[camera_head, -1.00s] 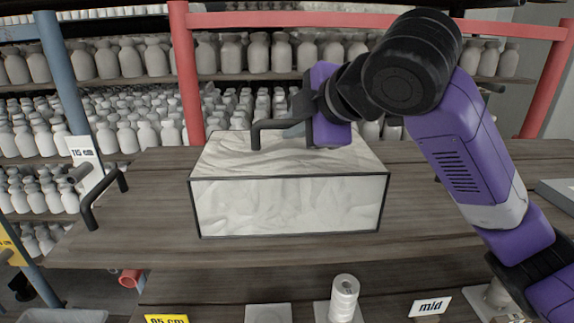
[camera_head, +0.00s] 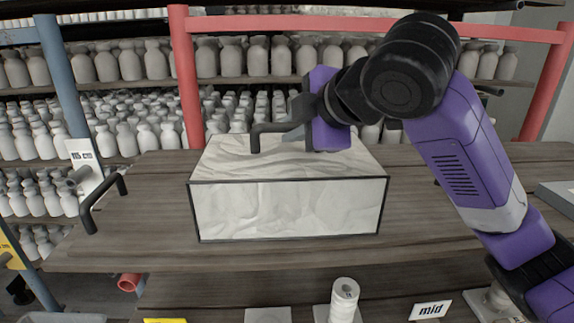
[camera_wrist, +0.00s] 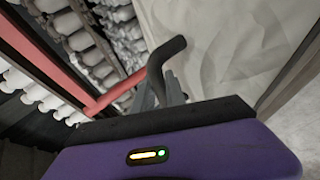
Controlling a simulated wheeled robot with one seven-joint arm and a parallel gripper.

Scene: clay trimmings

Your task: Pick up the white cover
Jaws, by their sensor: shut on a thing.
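The white cover (camera_head: 289,211) is a box with a crumpled, paper-like surface and dark edges. It stands on the brown wooden table in the head view, and its pale top fills the upper middle of the wrist view (camera_wrist: 222,42). A dark bar handle (camera_head: 256,138) rises from its top. My gripper (camera_head: 300,132) is above the top and shut on this handle. In the wrist view, my gripper's fingers (camera_wrist: 164,92) are at the handle. The far end of the handle is hidden behind my gripper. I cannot see what is under the cover.
The wooden table (camera_head: 120,240) is mostly clear around the cover. A dark handle (camera_head: 100,203) stands at its left edge. Shelves of grey and white bottles (camera_head: 130,62) are behind, with red posts (camera_head: 185,80). A white roll (camera_head: 344,300) and a "mid" label (camera_head: 430,310) are below in front.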

